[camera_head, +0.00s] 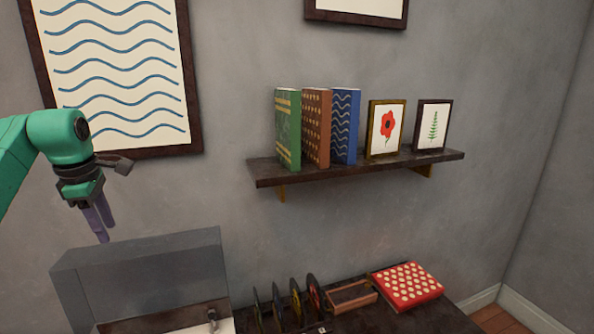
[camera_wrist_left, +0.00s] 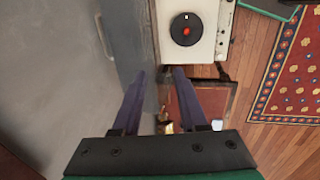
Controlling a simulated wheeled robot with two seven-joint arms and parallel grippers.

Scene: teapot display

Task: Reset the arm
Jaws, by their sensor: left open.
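My left gripper (camera_head: 103,218) hangs from the green arm at the left of the head view, fingers pointing down. It is above and beside the raised grey lid (camera_head: 145,270) and in front of the wall. In the left wrist view its two purple fingers (camera_wrist_left: 160,75) are apart with nothing held between them. Beyond the fingertips, a white record player (camera_wrist_left: 208,50) with a black disc (camera_wrist_left: 187,29) shows below. My right gripper is not in view. No teapot shows in either view.
A wall shelf (camera_head: 360,170) holds upright books (camera_head: 317,128) and two small framed pictures (camera_head: 386,130). Below, a dark cabinet top carries several upright discs (camera_head: 296,303), a wooden tray (camera_head: 352,296) and a red dotted book (camera_head: 408,285). A patterned rug (camera_wrist_left: 295,75) lies on the wooden floor.

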